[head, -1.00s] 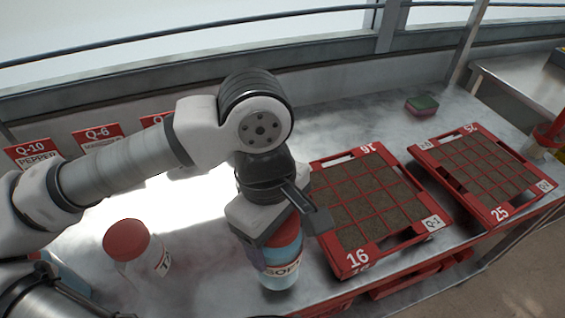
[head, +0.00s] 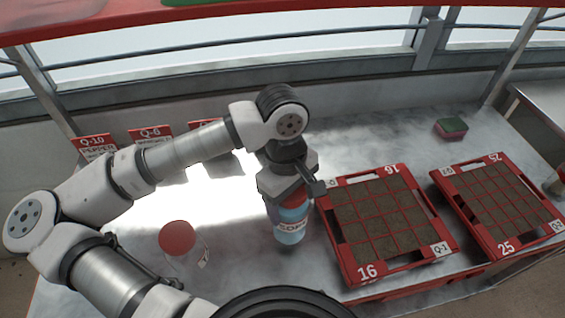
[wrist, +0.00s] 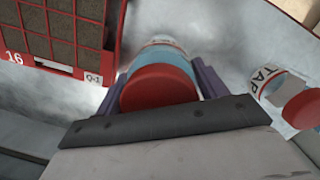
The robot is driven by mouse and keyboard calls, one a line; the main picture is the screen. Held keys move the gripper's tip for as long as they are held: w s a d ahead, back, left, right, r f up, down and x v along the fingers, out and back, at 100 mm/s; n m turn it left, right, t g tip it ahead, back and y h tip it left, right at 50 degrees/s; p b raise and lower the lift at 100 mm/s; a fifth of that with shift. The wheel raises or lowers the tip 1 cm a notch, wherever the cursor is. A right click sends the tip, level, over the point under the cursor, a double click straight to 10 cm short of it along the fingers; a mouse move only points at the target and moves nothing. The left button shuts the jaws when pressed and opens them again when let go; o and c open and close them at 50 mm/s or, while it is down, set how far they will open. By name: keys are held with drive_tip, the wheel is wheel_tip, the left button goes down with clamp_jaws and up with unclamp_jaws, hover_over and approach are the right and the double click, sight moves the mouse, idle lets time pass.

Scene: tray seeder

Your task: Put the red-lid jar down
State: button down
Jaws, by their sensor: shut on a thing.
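The held jar (head: 289,228) has a red lid, blue contents and a white label reading roughly "SOPA". My gripper (head: 292,194) is shut on it near the lid, and the jar is upright just left of the near tray. I cannot tell whether its base touches the bench. In the wrist view the red lid (wrist: 158,88) sits between the two purple fingers. A second red-lidded jar (head: 178,238), clear with a label starting "TAP", stands on the bench to the left; it also shows in the wrist view (wrist: 300,108).
A red seed tray marked 16 (head: 345,255) is close to the right of the held jar. Another tray marked 25 (head: 497,250) lies farther right. A green and red sponge (head: 451,128) is behind them. Red sign cards (head: 97,146) stand at the back left. Bare bench (head: 240,255) lies between the jars.

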drive_tip(key=w+a+f+p, duration=0.1)
drive_tip(key=w+f+p, duration=0.2)
drive_tip(key=w, duration=0.6)
drive_tip(key=shift+a+f+p, duration=0.25)
drive_tip(key=shift+a+p, duration=0.15)
drive_tip(key=shift+p, duration=0.6)
drive_tip(key=shift+f+b, duration=0.2)
drive_tip(key=shift+b, duration=0.1)
drive_tip(key=shift+c, duration=0.8)
unclamp_jaws()
